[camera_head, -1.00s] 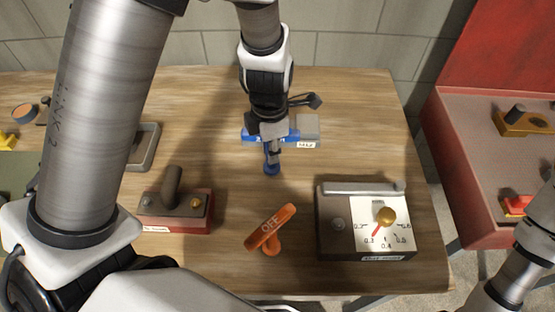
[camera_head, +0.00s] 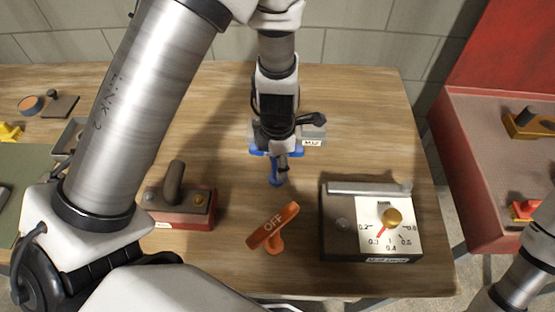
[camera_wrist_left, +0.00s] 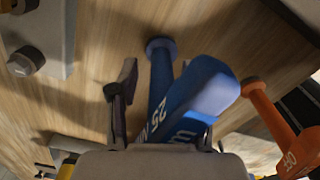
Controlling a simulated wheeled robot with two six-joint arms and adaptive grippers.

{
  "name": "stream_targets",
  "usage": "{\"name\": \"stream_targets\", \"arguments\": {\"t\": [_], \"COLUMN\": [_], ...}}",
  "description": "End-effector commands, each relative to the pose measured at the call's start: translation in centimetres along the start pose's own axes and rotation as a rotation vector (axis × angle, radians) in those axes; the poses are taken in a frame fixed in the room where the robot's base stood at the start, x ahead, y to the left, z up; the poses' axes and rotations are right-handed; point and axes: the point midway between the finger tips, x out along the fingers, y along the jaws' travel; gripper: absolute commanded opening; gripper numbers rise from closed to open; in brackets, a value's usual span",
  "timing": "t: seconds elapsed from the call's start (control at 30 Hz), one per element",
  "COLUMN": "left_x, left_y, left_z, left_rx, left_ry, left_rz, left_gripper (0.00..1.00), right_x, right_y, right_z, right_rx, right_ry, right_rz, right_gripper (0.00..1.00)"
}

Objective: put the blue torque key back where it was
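The blue torque key (camera_head: 276,172) has a thick crossbar, a stem and a round foot. My left gripper (camera_head: 281,158) is around it, in front of a grey block. In the left wrist view the key (camera_wrist_left: 203,95) lies between the fingers, with its white lettering partly showing and its foot pointing away from me. One dark finger shows left of the stem; the other is mostly hidden behind the crossbar. The key moves along with the gripper, so it appears held. Whether its foot touches the table cannot be told. My right gripper is out of view.
The grey block (camera_head: 314,131) has a white label. An orange OFF key (camera_head: 273,228) stands in front, between a red-based unit with a lever (camera_head: 182,207) and a gauge box (camera_head: 370,222). A red bench (camera_head: 470,150) is at right. Bare wood lies right of the block.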

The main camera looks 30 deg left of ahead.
Motion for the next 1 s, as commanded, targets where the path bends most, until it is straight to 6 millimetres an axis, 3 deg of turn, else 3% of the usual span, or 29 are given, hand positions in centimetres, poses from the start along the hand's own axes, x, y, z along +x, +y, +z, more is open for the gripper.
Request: {"name": "stream_targets", "arguments": {"t": [0.27,0.6,0.73,1.0], "left_x": [-1.1,-9.1,-11.4,-12.5], "left_y": [0.1,0.1,0.1,0.0], "left_z": [0.1,0.1,0.1,0.0], "left_rx": [0.001,0.001,0.0,0.0], "left_ry": [-0.002,-0.005,-0.005,-0.001], "left_rz": [0.002,0.004,0.002,-0.001], "left_gripper": [0.48,0.48,0.48,0.48], "right_x": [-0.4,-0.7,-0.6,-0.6], "right_y": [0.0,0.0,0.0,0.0], "right_z": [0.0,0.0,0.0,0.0], "right_rx": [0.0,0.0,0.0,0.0], "right_ry": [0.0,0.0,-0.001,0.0], "right_rz": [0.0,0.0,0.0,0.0], "right_gripper": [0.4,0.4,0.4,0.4]}}
